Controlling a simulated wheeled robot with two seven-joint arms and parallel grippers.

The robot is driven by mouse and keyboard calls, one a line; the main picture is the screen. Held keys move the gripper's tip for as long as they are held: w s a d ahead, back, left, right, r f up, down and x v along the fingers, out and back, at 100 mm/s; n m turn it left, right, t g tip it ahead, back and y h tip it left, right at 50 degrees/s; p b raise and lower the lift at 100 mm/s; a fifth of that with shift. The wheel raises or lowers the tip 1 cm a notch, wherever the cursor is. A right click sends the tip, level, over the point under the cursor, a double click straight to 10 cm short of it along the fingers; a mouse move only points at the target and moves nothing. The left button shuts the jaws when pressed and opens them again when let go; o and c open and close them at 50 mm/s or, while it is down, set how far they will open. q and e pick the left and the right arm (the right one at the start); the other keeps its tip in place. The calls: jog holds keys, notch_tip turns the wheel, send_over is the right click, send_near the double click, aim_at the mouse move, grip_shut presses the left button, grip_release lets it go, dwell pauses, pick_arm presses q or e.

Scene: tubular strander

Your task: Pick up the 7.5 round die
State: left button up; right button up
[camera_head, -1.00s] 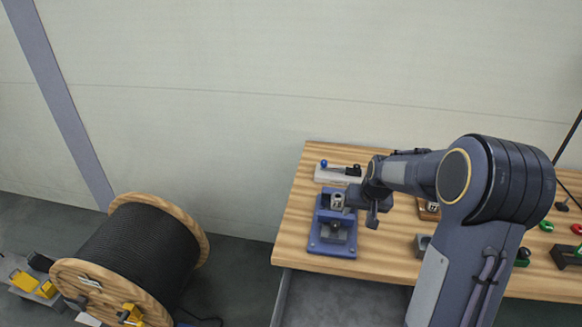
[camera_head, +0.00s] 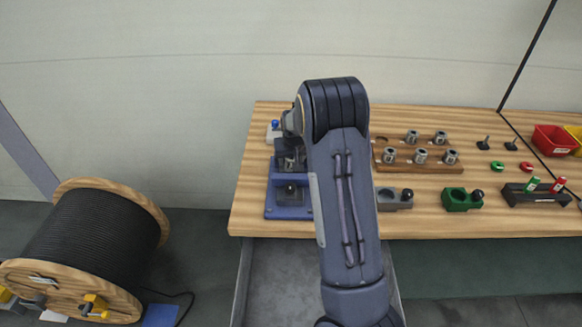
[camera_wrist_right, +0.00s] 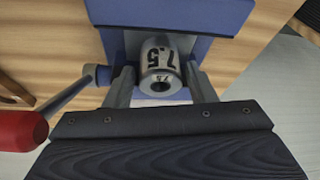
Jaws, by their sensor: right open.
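The 7.5 round die (camera_wrist_right: 161,66) is a small silver cylinder with a dark bore, marked "7.5", in the right wrist view. It sits at the blue fixture (camera_wrist_right: 197,18) between my open right fingers (camera_wrist_right: 160,88). One finger is on each side, and I cannot tell whether either touches it. In the head view my right gripper (camera_head: 291,157) is over the upper part of the blue fixture (camera_head: 286,210) at the bench's left end. My arm hides part of the fixture, and the die is not clear there. My left gripper is out of view.
A lever with a red knob (camera_wrist_right: 22,130) is close beside the left finger. A wooden rack (camera_head: 388,164) with several silver dies, a grey block (camera_head: 388,200) and a green block (camera_head: 456,202) are to the right on the wooden bench (camera_head: 420,222). A cable spool (camera_head: 95,235) stands at left.

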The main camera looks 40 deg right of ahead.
jog(key=shift+c, duration=0.7)
grip_shut()
jog(key=shift+r, duration=0.1)
